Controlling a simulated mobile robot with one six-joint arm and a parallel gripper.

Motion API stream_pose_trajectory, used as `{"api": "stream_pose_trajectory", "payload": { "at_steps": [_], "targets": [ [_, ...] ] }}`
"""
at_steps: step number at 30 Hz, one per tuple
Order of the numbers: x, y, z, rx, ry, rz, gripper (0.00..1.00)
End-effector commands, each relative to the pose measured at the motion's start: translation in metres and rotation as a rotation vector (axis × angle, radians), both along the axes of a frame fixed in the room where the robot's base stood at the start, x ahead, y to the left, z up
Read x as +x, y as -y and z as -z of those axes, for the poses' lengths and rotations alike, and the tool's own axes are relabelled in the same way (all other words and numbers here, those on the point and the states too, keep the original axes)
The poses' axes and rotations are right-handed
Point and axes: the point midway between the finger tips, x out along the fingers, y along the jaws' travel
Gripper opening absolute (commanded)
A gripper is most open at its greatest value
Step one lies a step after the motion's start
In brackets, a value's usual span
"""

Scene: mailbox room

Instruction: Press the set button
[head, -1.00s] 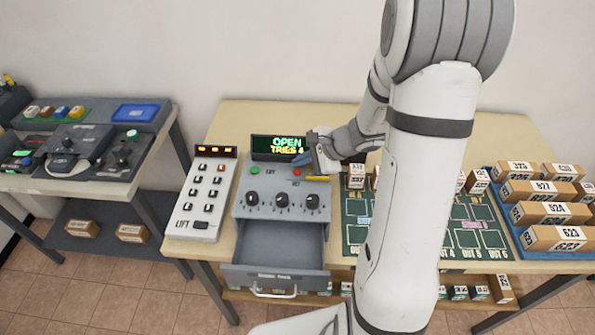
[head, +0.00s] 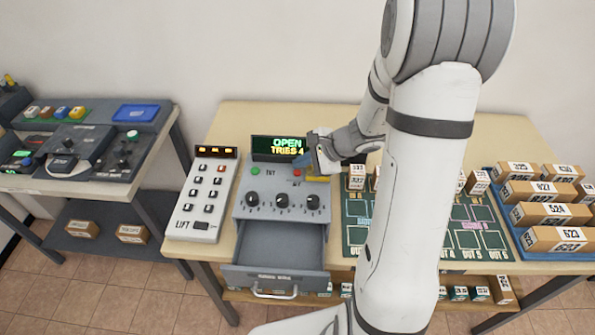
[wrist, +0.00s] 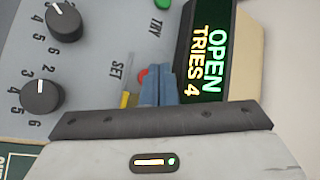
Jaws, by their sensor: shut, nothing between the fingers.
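The red set button (head: 297,172) is on the sloped top of the grey control box (head: 240,206), right of the green try button (head: 255,171). In the wrist view the red button (wrist: 142,76), beside the word SET, is partly covered by my blue fingertips. My gripper (head: 303,160) is shut and empty, with its tips at the button's edge; its fingers (wrist: 157,86) lie together in the wrist view. I cannot tell whether they touch the button. The display (head: 279,148) reads OPEN, TRIES 4.
The box's drawer (head: 280,250) stands open at the front. Three black dials (head: 283,200) sit below the buttons. A lift keypad (head: 207,195) stands left; a green mat (head: 470,222) and boxes on a blue tray (head: 515,230) lie right. A yellow strip (wrist: 127,95) is beside the fingers.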

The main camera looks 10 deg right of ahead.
Motion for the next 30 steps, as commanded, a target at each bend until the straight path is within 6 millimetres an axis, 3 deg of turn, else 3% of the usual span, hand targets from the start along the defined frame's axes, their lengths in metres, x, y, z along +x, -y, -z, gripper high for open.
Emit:
{"api": "stream_pose_trajectory", "payload": {
  "at_steps": [30],
  "targets": [
    [-0.0001,0.0004,0.0085,0.0,0.0,0.0,0.0]
  ]
}}
